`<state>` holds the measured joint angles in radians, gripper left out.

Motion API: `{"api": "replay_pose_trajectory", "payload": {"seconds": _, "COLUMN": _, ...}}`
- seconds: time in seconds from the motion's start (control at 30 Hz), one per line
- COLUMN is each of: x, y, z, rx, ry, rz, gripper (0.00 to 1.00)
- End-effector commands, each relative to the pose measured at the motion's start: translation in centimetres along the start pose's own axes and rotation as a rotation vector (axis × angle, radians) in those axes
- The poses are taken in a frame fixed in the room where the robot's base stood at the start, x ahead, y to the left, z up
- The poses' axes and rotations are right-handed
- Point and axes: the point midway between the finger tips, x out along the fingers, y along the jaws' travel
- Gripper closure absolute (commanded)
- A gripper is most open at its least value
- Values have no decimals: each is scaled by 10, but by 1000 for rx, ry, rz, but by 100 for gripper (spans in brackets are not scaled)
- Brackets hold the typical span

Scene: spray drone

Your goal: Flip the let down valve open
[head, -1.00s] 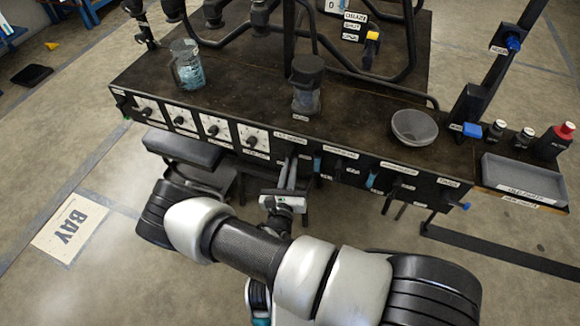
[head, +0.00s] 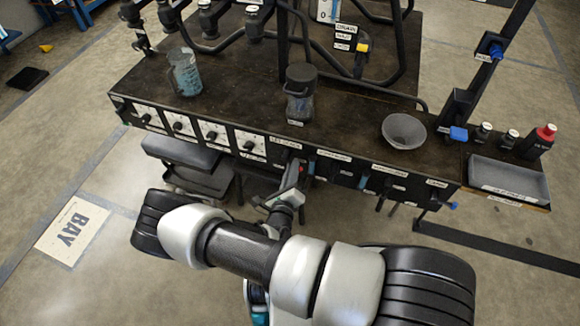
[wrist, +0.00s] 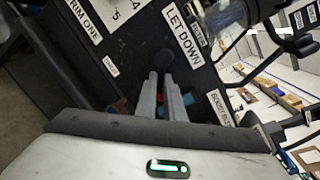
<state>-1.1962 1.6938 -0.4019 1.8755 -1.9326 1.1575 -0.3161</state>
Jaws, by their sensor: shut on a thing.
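The let down valve shows in the wrist view as a dark round knob (wrist: 163,62) beside the white LET DOWN label (wrist: 183,35). My gripper (wrist: 163,84) has its two grey fingers close together just below the knob. It is shut on the valve's lever, which the fingers mostly hide. In the head view my gripper (head: 293,178) reaches up to the front panel (head: 345,172) of the bench, right of the dials, and looks tilted. I cannot tell the lever's exact angle.
Other levers (head: 366,178) sit along the panel to the right, and several dials (head: 212,132) to the left. On the bench stand a clear jug (head: 186,78), a dark-lidded jar (head: 300,100) and a grey bowl (head: 404,131). A grey tray (head: 508,180) is at the right end.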

Motion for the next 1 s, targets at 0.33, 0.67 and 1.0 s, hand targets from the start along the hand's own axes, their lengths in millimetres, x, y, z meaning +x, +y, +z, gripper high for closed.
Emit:
{"api": "replay_pose_trajectory", "payload": {"seconds": 0.33, "x": -3, "y": -12, "z": 4, "rx": -319, "ry": 66, "rz": 10, "gripper": 100}}
{"api": "replay_pose_trajectory", "payload": {"seconds": 0.67, "x": -4, "y": -18, "z": 8, "rx": -563, "ry": 115, "rz": 18, "gripper": 100}}
{"api": "replay_pose_trajectory", "payload": {"seconds": 1.0, "x": -5, "y": -21, "z": 10, "rx": -691, "ry": 140, "rz": 22, "gripper": 100}}
